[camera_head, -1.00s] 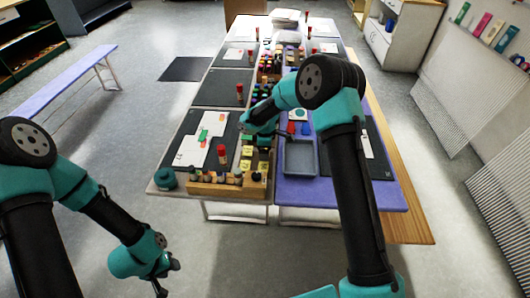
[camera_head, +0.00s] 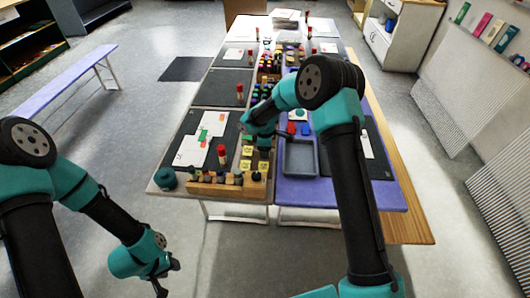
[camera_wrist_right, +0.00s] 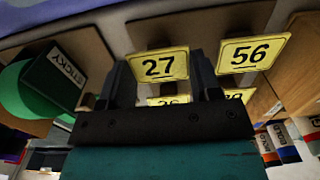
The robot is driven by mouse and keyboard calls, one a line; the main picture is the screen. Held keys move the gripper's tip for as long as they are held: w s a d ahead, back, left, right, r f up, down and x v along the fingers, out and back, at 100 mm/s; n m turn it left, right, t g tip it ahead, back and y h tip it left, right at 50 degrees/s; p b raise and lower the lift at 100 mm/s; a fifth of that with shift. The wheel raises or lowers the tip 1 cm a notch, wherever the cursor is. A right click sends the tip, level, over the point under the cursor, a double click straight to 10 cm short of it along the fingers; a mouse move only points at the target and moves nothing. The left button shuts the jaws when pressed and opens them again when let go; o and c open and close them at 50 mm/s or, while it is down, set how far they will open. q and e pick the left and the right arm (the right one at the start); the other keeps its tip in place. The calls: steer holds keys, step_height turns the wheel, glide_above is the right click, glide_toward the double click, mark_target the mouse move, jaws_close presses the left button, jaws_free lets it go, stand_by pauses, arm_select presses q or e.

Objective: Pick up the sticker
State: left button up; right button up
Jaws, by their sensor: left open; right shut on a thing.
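Small yellow number stickers (camera_head: 246,151) sit near the front of the left table half. In the right wrist view, the sticker marked 27 (camera_wrist_right: 160,65) is between the two fingers of my right gripper (camera_wrist_right: 160,80), which is shut on it. A sticker marked 56 (camera_wrist_right: 252,53) is just to its right, outside the fingers. Two more yellow stickers show partly behind the gripper body. In the head view my right gripper (camera_head: 263,145) is low over the sticker area. My left gripper (camera_head: 166,279) is open and empty, away from the table at the lower left.
A wooden rack of small bottles (camera_head: 227,188) lines the front edge. A grey tray (camera_head: 300,174) lies to the right of my right gripper. Red glue sticks (camera_head: 222,155) stand on dark mats with paper cards. A green object labelled STICKY (camera_wrist_right: 66,68) is beside the right gripper.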

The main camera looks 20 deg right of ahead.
steer(key=shift+r, duration=0.15)
step_height(320, 180, up, 10)
steer(key=shift+r, duration=0.15)
stand_by(0.5)
stand_by(0.4)
